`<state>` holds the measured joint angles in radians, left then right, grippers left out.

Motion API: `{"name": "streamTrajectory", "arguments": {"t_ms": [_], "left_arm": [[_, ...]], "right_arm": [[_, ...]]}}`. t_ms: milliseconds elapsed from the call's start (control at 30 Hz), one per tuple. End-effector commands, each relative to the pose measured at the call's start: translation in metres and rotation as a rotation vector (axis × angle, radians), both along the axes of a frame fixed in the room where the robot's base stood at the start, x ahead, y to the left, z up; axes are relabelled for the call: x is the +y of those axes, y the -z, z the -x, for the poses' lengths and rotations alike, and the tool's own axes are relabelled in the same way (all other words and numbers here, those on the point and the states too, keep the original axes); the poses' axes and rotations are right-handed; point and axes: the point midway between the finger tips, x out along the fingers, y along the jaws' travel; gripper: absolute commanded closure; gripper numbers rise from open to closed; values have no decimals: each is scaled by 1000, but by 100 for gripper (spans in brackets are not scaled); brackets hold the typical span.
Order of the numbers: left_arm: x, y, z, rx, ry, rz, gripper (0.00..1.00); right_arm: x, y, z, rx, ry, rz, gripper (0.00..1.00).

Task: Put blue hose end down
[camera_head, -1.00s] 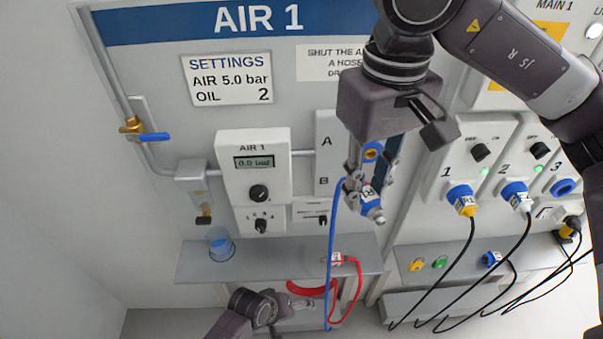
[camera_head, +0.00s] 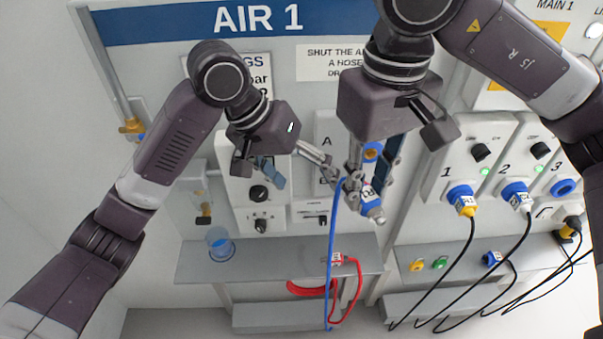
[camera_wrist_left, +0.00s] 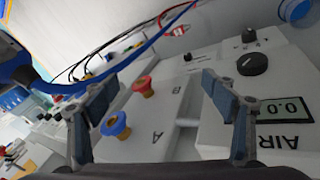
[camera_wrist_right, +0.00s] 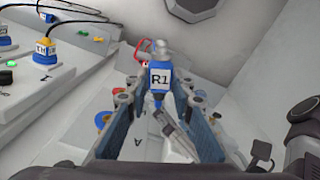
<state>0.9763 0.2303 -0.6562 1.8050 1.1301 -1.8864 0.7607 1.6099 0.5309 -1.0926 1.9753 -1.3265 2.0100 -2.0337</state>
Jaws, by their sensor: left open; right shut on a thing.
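The blue hose end (camera_head: 369,203), a blue sleeve with a metal tip and a white R1 tag, is in my right gripper (camera_head: 358,182), in front of the AIR 1 panel. In the right wrist view the hose end (camera_wrist_right: 160,77) sits between the two fingers. The blue hose (camera_head: 331,240) hangs from it past the shelf. My left gripper (camera_head: 305,175) is open, just left of the hose end. In the left wrist view nothing is between its fingers, and the hose (camera_wrist_left: 125,62) crosses beyond them. I cannot tell whether it touches the hose.
The grey shelf (camera_head: 255,268) below holds a blue cup (camera_head: 219,245) and a tagged red hose end (camera_head: 337,258). The shelf between them is clear. The AIR 1 unit (camera_head: 232,180) is behind my left gripper. Plugs with black cables (camera_head: 462,198) are on the right.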

Motion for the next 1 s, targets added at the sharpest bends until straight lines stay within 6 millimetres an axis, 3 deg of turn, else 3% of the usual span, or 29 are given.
{"name": "streamTrajectory", "arguments": {"t_ms": [33,200,300,500,633,800,1000], "left_arm": [[11,-30,2,-56,46,-12,22],[46,-120,27,-289,244,-25,22],[51,-154,56,-433,363,-21,22],[26,-166,111,-578,513,42,22],[15,-164,135,-618,568,76,22],[7,-161,147,-633,596,96,22],[-9,-143,141,-631,598,100,22]], "right_arm": [[0,0,0,0,0,0,100],[0,0,0,0,0,0,100],[0,0,0,0,0,0,100],[0,0,0,0,0,0,100],[0,0,0,0,0,0,100],[0,0,0,0,0,0,100],[0,0,0,0,0,0,100]]}}
